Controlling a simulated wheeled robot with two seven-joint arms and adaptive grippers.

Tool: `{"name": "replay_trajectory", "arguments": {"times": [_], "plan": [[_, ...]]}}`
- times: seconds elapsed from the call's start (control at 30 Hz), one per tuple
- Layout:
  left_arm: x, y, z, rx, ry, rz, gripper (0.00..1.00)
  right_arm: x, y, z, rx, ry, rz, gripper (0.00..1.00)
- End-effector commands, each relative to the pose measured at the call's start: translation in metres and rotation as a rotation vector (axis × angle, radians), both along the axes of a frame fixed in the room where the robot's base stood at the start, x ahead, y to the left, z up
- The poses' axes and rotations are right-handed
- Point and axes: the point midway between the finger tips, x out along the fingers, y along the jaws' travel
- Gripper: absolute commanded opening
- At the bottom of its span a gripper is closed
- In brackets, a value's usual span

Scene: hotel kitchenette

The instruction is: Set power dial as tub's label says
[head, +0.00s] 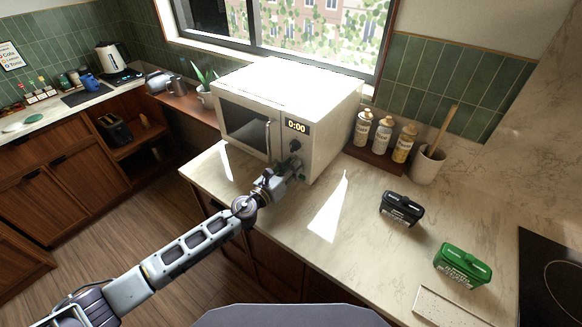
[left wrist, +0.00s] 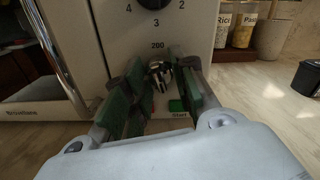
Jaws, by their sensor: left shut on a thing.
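The cream microwave (head: 287,85) stands on the counter with its door shut and its display at 0:00. My left gripper (head: 291,170) is at the lower part of its control panel. In the left wrist view, its green-padded fingers (left wrist: 160,78) are closed around the lower dial, the power dial (left wrist: 159,70), with "200" printed above it. The dial's pointer and other marks are hidden or unclear. An upper dial (left wrist: 154,3) with 2, 3 and 4 around it is free. A black tub (head: 402,208) and a green tub (head: 462,264) stand on the counter; their label text is unreadable. My right gripper is out of view.
Several canisters (head: 383,134) and a utensil crock (head: 430,164) stand right of the microwave. A black hob (head: 550,275) is at the far right. The counter before the canisters is clear.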

Motion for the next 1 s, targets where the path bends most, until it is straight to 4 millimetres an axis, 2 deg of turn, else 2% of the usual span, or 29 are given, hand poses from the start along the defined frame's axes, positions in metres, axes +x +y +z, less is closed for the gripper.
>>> {"name": "replay_trajectory", "arguments": {"times": [0.4, 0.9, 0.93, 1.0], "plan": [[-0.0008, 0.0004, -0.0035, 0.186, -0.128, -0.002, 0.03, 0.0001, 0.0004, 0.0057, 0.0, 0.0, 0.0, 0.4], [-0.001, 0.0004, -0.0046, 0.208, -0.143, -0.002, 0.03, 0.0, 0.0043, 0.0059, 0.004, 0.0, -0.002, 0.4], [-0.001, 0.0004, -0.0046, 0.208, -0.143, -0.002, 0.28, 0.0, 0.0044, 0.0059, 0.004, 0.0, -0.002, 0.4], [-0.0009, 0.0004, -0.0043, 0.208, -0.143, -0.002, 0.37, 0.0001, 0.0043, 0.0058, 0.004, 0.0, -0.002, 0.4]]}}
